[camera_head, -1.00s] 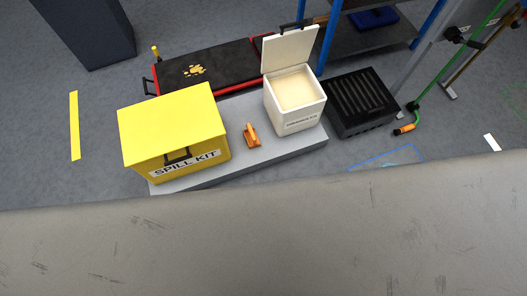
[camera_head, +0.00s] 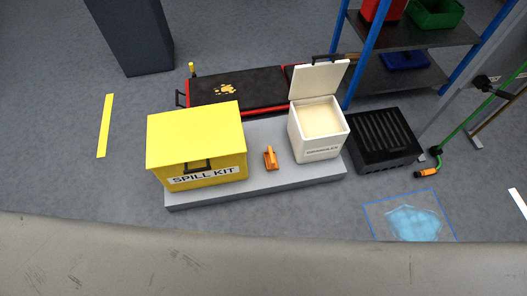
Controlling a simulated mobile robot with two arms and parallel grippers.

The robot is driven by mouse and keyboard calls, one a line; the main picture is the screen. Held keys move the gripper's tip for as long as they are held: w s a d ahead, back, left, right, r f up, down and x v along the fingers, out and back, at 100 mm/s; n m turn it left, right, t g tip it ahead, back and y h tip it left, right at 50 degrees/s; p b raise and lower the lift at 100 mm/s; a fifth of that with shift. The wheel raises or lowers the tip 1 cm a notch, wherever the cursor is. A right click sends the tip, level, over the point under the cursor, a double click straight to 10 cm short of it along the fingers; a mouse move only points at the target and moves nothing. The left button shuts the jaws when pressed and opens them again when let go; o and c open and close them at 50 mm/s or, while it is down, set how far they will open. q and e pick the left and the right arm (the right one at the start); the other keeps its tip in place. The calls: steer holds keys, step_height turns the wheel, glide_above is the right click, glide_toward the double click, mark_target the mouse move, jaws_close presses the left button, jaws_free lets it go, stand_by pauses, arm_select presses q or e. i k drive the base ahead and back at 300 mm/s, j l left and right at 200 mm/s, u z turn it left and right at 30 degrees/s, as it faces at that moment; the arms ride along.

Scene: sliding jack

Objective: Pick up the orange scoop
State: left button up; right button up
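The orange scoop (camera_head: 270,159) lies on a low grey platform (camera_head: 263,183), between the yellow spill kit box and the white granules bin. The yellow spill kit box (camera_head: 197,138) is closed, on the left of the platform. The white granules bin (camera_head: 317,145) stands on the right with its lid up, and pale granules (camera_head: 321,119) show inside. Neither of my grippers is in view.
A black and red flat cart (camera_head: 240,90) with a yellow stain lies behind the platform. A black slotted crate (camera_head: 382,140) stands at right. A blue-outlined floor square (camera_head: 380,217) holds a light blue puddle (camera_head: 414,224). A blue-post shelf (camera_head: 410,70) is behind. A grey surface (camera_head: 220,262) spans the front.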

mark_target(271, 158)
steer(key=u, duration=4.4)
steer(key=z, duration=4.4)
steer(key=l+u, duration=0.15)
steer(key=u, duration=0.35)
steer(key=i+l+u, duration=0.2)
steer(key=l, duration=0.4)
steer(key=l+u, duration=0.25)
steer(key=l, duration=0.4)
steer(key=i+l+u, duration=0.2)
steer(key=l, duration=0.45)
steer(key=k, duration=0.1)
